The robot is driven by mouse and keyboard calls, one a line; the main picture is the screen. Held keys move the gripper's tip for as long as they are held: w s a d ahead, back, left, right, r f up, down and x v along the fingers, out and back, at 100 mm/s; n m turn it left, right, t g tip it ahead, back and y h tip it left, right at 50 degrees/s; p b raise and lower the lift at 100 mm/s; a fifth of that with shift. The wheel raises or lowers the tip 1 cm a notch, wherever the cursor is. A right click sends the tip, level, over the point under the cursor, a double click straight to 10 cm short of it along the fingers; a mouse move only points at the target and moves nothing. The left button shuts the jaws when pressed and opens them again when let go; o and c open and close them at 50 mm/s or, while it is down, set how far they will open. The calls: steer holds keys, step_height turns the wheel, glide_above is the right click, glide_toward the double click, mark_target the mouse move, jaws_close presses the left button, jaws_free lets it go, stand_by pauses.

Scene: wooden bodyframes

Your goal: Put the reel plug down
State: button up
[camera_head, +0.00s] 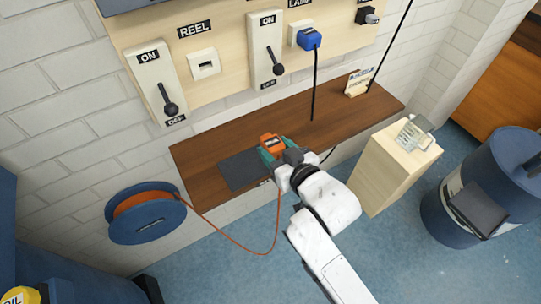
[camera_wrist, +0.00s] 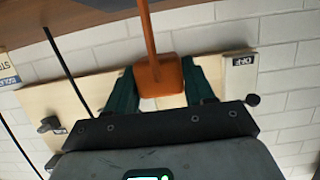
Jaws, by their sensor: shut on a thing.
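The orange reel plug (camera_head: 270,140) is between the green fingers of my gripper (camera_head: 272,152), over the wooden shelf beside a dark mat (camera_head: 243,170). In the wrist view the plug (camera_wrist: 158,76) sits between the two fingers of my gripper (camera_wrist: 162,88), with its orange cable running up out of the picture. My gripper is shut on the plug. I cannot tell whether the plug touches the shelf. The orange cable (camera_head: 238,243) hangs in a loop to the blue reel (camera_head: 150,228) at the left.
The brown shelf (camera_head: 350,125) runs along the wall under a panel. The panel holds an empty REEL socket (camera_head: 206,65), levers and a blue plug (camera_head: 309,39). A small card (camera_head: 358,83) stands on the shelf. A pale pedestal (camera_head: 392,170) and blue barrel (camera_head: 470,190) stand right.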

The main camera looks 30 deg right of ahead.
mark_target(271, 150)
steer(key=w+f, duration=0.2)
steer(key=f, duration=0.1)
steer(key=shift+w+d+f, duration=0.1)
steer(key=shift+w+d, duration=0.05)
steer(key=shift+w, duration=0.2)
steer(key=shift+w+f, duration=0.15)
steer(key=shift+f, duration=1.5)
steer(key=shift+f+b, duration=0.2)
steer(key=shift+b, duration=0.15)
steer(key=o, duration=1.2)
steer(key=shift+c, duration=0.2)
steer(key=shift+r, duration=0.2)
steer(key=v, duration=1.2)
